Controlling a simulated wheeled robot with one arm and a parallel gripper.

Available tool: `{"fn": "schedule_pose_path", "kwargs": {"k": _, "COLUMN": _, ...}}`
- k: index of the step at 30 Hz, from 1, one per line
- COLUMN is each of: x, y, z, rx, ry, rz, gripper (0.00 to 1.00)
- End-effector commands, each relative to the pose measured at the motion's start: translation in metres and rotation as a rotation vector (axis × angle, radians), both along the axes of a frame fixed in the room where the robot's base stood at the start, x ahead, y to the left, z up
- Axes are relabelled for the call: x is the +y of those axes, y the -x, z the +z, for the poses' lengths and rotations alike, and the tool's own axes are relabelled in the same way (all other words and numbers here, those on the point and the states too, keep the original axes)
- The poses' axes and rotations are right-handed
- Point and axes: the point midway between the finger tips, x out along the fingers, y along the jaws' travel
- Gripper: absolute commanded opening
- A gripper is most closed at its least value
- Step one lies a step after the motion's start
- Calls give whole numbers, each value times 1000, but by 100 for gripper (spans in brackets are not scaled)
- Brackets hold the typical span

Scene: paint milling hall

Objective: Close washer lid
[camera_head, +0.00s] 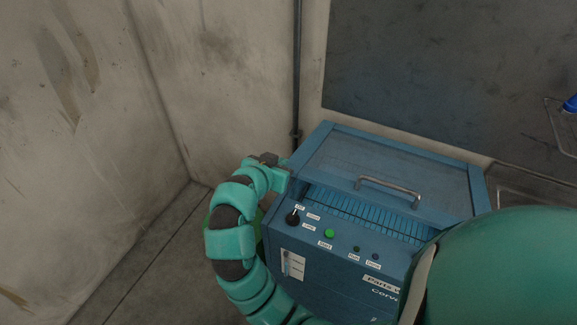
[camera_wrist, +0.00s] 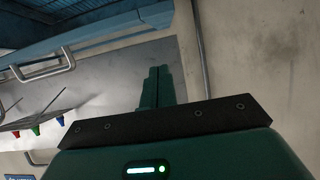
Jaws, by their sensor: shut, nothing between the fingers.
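The blue parts washer (camera_head: 345,270) stands at the lower middle of the head view. Its lid (camera_head: 390,165), a blue frame with a grey panel, is raised above the body, and a slatted inside shows under its front edge. A metal handle (camera_head: 390,187) is on the lid's front; the lid handle also shows in the wrist view (camera_wrist: 42,68). My gripper (camera_head: 284,178) is by the lid's left edge; I cannot tell if it touches. In the wrist view my gripper's fingers (camera_wrist: 160,84) are together and empty, to the right of the blue lid edge.
A dial (camera_head: 292,219), a green button (camera_head: 329,233) and labels sit on the washer's front panel. Bare walls stand left and behind, with a vertical pipe (camera_head: 297,80). A wire rack (camera_head: 562,125) with a blue item is at the right edge. Floor shows at left.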

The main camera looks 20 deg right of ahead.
Motion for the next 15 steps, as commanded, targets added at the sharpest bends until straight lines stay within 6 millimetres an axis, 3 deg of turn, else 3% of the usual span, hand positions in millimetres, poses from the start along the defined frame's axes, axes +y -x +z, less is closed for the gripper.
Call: {"fn": "schedule_pose_path", "kwargs": {"k": 15, "x": -48, "y": -41, "z": -32, "rx": 6, "ry": 0, "rz": 0, "gripper": 0}}
